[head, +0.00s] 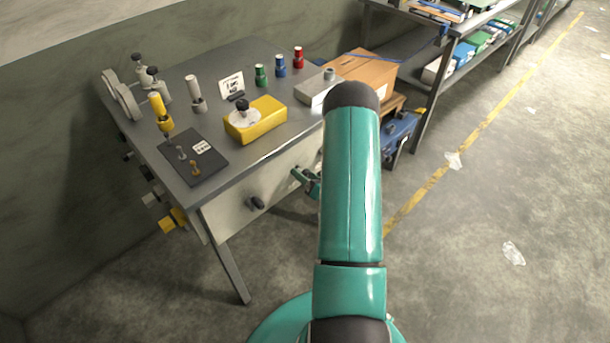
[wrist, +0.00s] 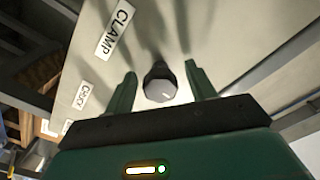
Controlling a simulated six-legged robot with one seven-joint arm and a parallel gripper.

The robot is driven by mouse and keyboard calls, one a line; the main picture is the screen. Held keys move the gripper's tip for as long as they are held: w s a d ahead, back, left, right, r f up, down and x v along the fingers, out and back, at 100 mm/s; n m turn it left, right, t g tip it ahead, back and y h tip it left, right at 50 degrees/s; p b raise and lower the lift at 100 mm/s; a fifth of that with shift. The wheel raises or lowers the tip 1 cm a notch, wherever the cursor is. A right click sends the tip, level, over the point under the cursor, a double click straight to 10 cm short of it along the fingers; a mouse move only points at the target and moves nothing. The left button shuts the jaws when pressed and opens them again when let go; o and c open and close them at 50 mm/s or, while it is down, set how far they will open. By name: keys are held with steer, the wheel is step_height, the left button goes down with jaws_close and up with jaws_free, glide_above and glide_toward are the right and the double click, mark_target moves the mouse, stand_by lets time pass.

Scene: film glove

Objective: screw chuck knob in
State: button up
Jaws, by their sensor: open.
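My gripper (wrist: 160,70) shows in the wrist view with its two green fingers apart. A round knob (wrist: 159,89) with a pale grey face and dark sides appears between the fingers, with gaps on both sides. It sits on a cream panel; I cannot tell how deep the fingers reach around it. A "CLAMP" label (wrist: 113,32) is beside it, and a smaller label (wrist: 82,97), hard to read, lies further left. In the head view my gripper (head: 304,178) is at the bench's front panel, partly hidden by my arm. A dark knob (head: 257,203) shows left of it.
The bench top (head: 222,62) carries a yellow block (head: 262,122), a black board (head: 215,160) and several coloured knobs. A cardboard box (head: 365,70) and a blue case (head: 400,128) are at the right. The floor (head: 480,220) at the right is mostly clear.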

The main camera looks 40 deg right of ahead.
steer(key=c, duration=1)
steer(key=shift+o, duration=0.2)
steer(key=shift+m, duration=0.4)
